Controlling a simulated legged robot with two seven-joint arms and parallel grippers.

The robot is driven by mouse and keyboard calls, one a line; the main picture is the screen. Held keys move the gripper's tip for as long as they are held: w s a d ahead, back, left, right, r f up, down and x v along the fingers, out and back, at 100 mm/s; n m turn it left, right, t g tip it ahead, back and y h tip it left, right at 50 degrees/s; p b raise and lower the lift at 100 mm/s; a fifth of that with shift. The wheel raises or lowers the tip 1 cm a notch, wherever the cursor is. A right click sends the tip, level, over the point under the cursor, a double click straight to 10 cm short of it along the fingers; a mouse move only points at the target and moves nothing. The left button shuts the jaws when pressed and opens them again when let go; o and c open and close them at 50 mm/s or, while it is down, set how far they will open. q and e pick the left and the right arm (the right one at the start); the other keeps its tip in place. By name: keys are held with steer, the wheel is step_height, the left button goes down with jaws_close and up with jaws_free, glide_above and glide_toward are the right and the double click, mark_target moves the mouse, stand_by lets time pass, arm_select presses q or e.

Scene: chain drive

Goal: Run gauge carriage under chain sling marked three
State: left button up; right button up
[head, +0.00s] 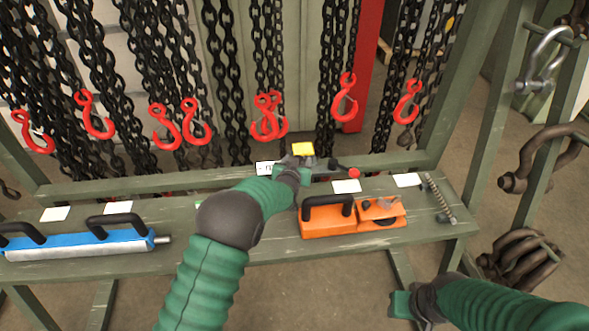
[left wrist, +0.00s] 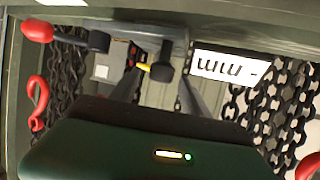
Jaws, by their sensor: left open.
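Several chain slings with red hooks hang in a row behind the bench, among them one hook (head: 268,118) near the middle. What seems to be the gauge carriage, a grey piece with a yellow block (head: 303,149), black knobs and a red-tipped end (head: 353,172), sits on the rail below the hooks. My open left gripper (head: 300,172) is at it. In the left wrist view its fingers reach toward a black knob (left wrist: 163,62); contact is unclear. A white tag (left wrist: 232,67) with dark marks is beside it; I cannot read a sling number. My right gripper (head: 405,304) is low at right, its jaws unclear.
An orange tool (head: 335,221) with a black handle lies on the bench right of my left arm. A blue bar (head: 80,247) with black handles lies at left. White cards lie on the bench. Shackles (head: 540,60) hang on the frame at right.

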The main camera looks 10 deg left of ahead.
arm_select(q)
steer(key=p+v, duration=0.1)
steer(key=v, duration=1.5)
